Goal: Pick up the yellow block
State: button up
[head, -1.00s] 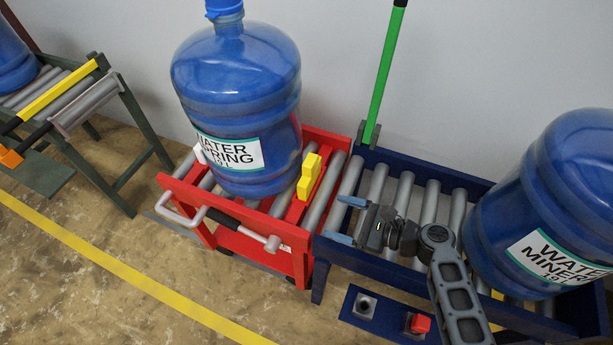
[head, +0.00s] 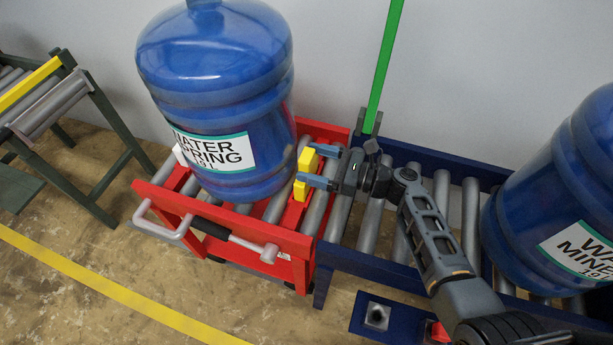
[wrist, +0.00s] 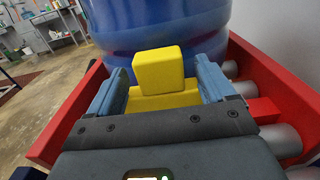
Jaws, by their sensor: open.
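The yellow block (head: 305,171) stands on the red roller cart (head: 283,236), just right of the large blue jug (head: 218,100). My gripper (head: 321,166) is at the block, with its blue fingers open. In the wrist view the yellow block (wrist: 158,72) sits between the two fingers, with its raised upper part in the middle and a wider lower part below. The gripper (wrist: 163,88) has a finger on each side of it. I cannot tell whether either finger touches it. Part of the block is hidden by the fingers in the head view.
The blue roller conveyor (head: 322,258) adjoins the cart on the right and carries another blue jug (head: 560,200). A green pole (head: 384,65) stands at the back. A green roller stand (head: 100,115) is at the far left, with open floor between.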

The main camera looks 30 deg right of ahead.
jog(key=shift+x, duration=0.8)
grip_shut()
